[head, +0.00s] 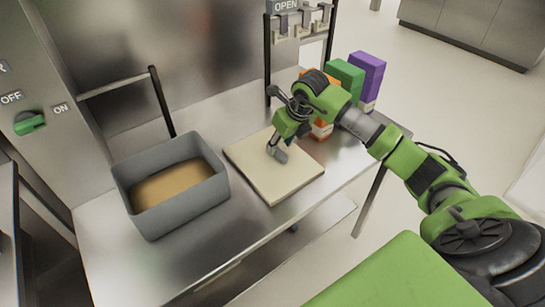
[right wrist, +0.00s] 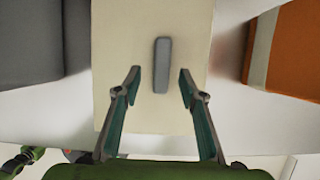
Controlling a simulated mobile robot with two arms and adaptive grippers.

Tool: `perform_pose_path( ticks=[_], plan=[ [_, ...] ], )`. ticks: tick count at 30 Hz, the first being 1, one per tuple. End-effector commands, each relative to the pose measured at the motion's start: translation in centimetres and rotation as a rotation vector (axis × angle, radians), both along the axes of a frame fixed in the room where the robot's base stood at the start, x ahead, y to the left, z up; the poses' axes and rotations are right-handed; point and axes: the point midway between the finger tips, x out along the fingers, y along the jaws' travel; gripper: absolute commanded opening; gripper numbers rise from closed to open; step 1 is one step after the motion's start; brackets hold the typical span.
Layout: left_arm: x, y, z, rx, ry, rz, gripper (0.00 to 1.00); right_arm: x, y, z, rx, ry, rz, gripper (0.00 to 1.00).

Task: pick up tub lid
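The tub lid (head: 270,185) is a flat cream square lying on the steel table, just right of the grey tub. It also fills the middle of the right wrist view (right wrist: 125,40). A grey bar handle (right wrist: 162,65) stands at the lid's middle. My right gripper (head: 277,148) is over the lid, pointing down, its tips near the handle. In the right wrist view its open fingers (right wrist: 160,77) are on either side of the handle, with gaps on both sides. My left gripper is not in view.
The open grey tub (head: 153,226) holds a tan content (head: 172,185). Green (head: 345,75), purple (head: 368,72) and orange boxes (right wrist: 292,48) stand at the right behind my arm. The table front (head: 140,270) is bare. A rack with hooks (head: 300,25) is behind.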

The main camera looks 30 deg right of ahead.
Motion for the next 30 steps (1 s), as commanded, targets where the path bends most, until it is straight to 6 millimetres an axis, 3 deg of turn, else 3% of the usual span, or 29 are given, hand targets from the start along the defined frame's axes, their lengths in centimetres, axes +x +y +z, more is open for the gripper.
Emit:
perform_pose_path(
  ticks=[6, 15, 19, 20, 30],
  plan=[
    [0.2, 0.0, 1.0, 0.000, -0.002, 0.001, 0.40, 1.3, -0.1, -2.7, 0.003, 0.002, 0.000, 0.38],
    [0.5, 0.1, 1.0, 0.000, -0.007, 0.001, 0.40, 1.5, -0.2, -3.2, 0.001, 0.000, 0.000, 0.38],
    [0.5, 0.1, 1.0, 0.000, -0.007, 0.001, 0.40, 1.5, -0.2, -3.2, 0.001, 0.000, 0.000, 0.04],
    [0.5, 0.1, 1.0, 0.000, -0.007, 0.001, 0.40, 1.5, -0.2, -3.2, 0.001, 0.000, 0.000, 0.00],
    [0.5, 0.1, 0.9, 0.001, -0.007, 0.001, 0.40, 1.6, -0.2, -3.0, 0.001, -0.002, 0.000, 0.00]
  ],
)
